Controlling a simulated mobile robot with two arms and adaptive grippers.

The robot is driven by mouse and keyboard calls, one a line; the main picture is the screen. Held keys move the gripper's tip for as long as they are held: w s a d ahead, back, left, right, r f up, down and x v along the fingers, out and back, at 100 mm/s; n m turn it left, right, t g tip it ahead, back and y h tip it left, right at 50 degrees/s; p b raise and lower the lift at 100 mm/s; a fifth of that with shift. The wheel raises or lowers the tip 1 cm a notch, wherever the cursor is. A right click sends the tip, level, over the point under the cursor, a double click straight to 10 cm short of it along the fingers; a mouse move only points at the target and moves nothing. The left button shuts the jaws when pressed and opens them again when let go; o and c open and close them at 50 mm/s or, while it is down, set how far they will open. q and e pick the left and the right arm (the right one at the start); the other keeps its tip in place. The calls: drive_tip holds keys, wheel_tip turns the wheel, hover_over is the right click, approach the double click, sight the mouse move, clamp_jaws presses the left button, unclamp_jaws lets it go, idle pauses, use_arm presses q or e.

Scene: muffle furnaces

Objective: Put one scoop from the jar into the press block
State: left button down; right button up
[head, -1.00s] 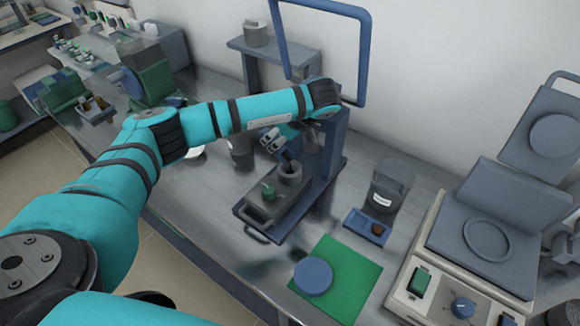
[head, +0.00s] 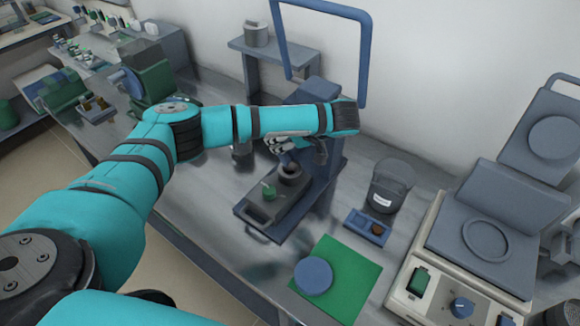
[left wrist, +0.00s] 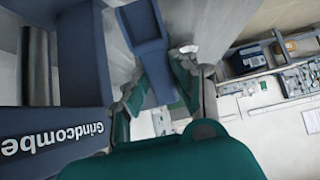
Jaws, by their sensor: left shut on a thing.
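My left gripper (head: 285,146) hangs just above the press block (head: 291,174), a grey round block with a hole in its top, on the press's base. In the left wrist view the gripper (left wrist: 166,82) is shut on the handle of a blue scoop (left wrist: 145,28). The scoop's square bowl looks empty there. Something dark brown shows at the block's mouth. In the head view the scoop is mostly hidden by the gripper and wrist. A dark jar (head: 242,152) stands behind and left of the block, partly hidden by my arm. My right gripper is out of view.
A labelled grey container (head: 388,190) stands right of the press, behind a small blue tray (head: 366,227). A blue disc (head: 313,276) lies on a green mat (head: 352,271). The press's blue frame (left wrist: 80,60) is close beside the gripper. A hotplate-like device (head: 440,270) occupies the right.

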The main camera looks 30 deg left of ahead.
use_arm(q)
drive_tip(key=shift+d+r+y+p, duration=0.35)
drive_tip(key=shift+d+y+p, duration=0.45)
drive_tip(key=shift+p, duration=0.8)
drive_tip(key=shift+a, duration=0.1)
drive_tip(key=shift+f, duration=0.1)
